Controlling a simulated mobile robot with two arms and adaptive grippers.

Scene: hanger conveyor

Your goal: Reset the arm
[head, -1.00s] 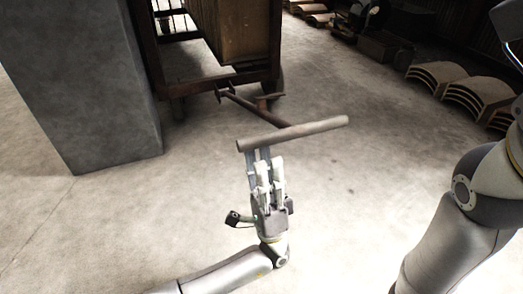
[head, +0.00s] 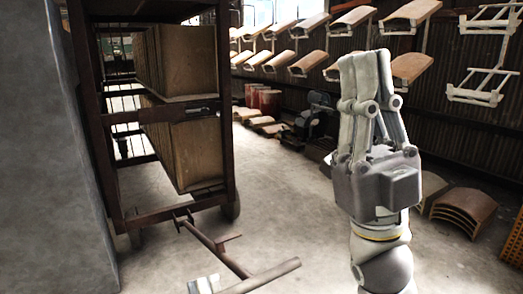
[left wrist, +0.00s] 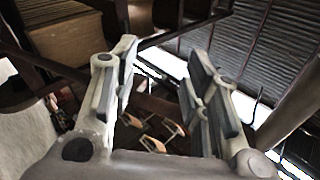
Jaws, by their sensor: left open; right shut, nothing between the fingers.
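My right gripper (head: 364,62) stands large in the head view, right of the middle, pointing up. Its fingers are together, with nothing visible between them. Only the fingertips of my left gripper (head: 202,284) show at the bottom edge of the head view, close to the cart's handle bar (head: 265,276). In the left wrist view my left gripper (left wrist: 162,60) has its fingers spread apart with nothing between them. Most of my left arm is out of the head view.
A rusty cart (head: 222,110) with brown panels stands left of the middle, its drawbar (head: 213,243) reaching forward. A grey pillar (head: 45,160) fills the left edge. Curved panels (head: 409,12) hang on conveyor carriers behind, and more lie stacked (head: 463,208) at right. Open floor lies between.

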